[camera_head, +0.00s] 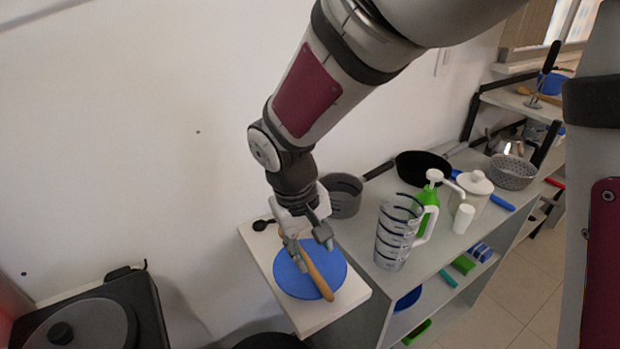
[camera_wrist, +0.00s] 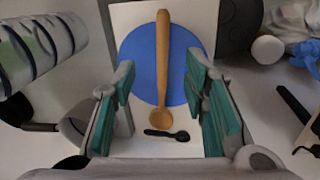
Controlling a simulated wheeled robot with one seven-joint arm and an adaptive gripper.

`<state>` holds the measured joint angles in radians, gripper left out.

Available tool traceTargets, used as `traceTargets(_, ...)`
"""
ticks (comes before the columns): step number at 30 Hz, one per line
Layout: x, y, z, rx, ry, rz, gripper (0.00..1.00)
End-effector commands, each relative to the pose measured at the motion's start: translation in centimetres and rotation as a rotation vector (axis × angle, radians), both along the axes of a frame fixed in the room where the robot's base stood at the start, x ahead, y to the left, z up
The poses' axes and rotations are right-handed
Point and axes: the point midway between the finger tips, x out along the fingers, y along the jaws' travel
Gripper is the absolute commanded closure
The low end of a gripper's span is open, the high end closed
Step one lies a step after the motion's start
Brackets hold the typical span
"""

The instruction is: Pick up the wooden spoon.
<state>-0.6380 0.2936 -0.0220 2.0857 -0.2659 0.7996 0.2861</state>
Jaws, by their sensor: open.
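The wooden spoon (camera_head: 319,279) lies across a round blue disc (camera_head: 290,283) on a white board (camera_head: 351,297). In the wrist view the spoon (camera_wrist: 162,62) runs upright in the picture, with its bowl at the lower end and its handle toward the top. My gripper (camera_head: 310,245) is above the board, over the spoon. In the wrist view its green-padded fingers (camera_wrist: 163,115) stand apart on either side of the spoon, with nothing held between them. In the head view the gripper hides the spoon's bowl end.
A small black spoon (camera_wrist: 167,134) lies near the wooden spoon's bowl. A measuring jug (camera_head: 396,238) stands to the right, with a grey pot (camera_head: 344,196) behind. A black cooker (camera_head: 135,300) is at the lower left. The wall is close behind.

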Motion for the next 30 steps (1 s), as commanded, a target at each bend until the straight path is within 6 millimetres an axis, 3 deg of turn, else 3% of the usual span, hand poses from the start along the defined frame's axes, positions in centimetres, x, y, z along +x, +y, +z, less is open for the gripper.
traceTargets(6, 0.3, -0.7, -3.9, -0.003, 0.003, 0.001, 0.60)
traceTargets(14, 0.4, -1.0, -5.6, -0.001, 0.001, 0.001, 0.60)
traceTargets(24, 0.4, -1.5, -9.9, -0.001, 0.001, 0.001, 0.60)
traceTargets(30, 0.5, -1.6, -10.3, 0.000, 0.000, 0.000, 0.60)
